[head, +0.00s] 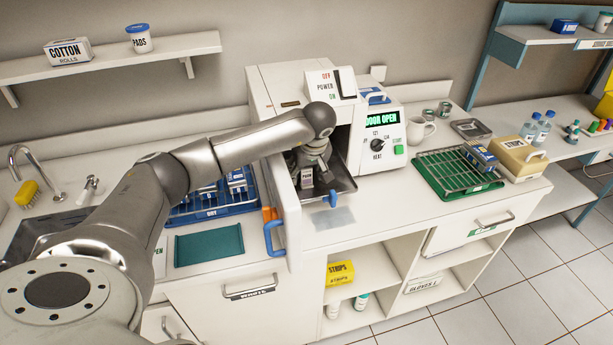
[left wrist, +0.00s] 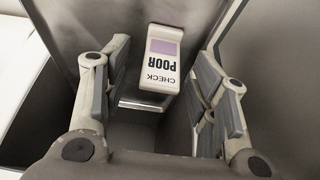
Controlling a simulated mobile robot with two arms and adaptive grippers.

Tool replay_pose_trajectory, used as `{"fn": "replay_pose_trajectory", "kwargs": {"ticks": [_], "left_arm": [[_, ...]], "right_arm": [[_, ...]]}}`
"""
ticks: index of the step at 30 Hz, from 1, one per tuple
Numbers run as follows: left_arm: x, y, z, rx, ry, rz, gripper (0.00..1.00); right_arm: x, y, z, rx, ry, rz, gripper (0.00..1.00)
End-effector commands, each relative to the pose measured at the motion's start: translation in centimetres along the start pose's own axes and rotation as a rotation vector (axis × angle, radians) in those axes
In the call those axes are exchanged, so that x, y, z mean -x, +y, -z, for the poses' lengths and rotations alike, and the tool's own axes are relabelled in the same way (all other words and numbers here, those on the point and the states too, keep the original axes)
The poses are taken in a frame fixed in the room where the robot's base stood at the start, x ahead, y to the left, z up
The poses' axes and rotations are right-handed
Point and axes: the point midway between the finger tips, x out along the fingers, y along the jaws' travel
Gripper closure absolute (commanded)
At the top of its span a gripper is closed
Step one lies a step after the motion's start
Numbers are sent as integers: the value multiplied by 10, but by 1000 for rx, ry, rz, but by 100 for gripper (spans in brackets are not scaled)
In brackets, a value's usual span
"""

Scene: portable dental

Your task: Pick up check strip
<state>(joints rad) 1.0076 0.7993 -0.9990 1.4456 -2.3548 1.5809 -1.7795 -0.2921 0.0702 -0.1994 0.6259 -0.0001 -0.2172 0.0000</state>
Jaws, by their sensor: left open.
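In the head view my left gripper (head: 314,165) points down into the open front of the white sterilizer (head: 268,90), over a metal tray (head: 342,186). A small pale part of the strip (head: 306,177) shows below the fingers. My right gripper is not in view.
The sterilizer display reads "DOOR OPEN", and its open door (head: 282,205) stands left of the tray. A blue rack (head: 205,212) and a teal mat (head: 208,246) lie further left. A green tray with a wire rack (head: 455,172) stands right. Counter in front of the sterilizer is mostly clear.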

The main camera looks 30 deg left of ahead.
Motion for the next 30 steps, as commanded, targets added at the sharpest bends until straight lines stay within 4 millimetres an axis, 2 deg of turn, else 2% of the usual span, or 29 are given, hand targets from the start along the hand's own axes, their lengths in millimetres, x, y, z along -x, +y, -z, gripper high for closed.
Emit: {"fn": "replay_pose_trajectory", "kwargs": {"ticks": [5, 13, 24, 30], "left_arm": [[0, 0, 0, 0, 0, -1, 46], [0, 0, 0, 0, 0, -1, 81], [2, 0, 1, 0, 0, -1, 82], [24, 1, 11, 1, 4, -5, 82]], "right_arm": [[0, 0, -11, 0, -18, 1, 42], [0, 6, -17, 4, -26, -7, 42], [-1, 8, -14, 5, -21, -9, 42], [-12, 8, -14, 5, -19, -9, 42]]}}
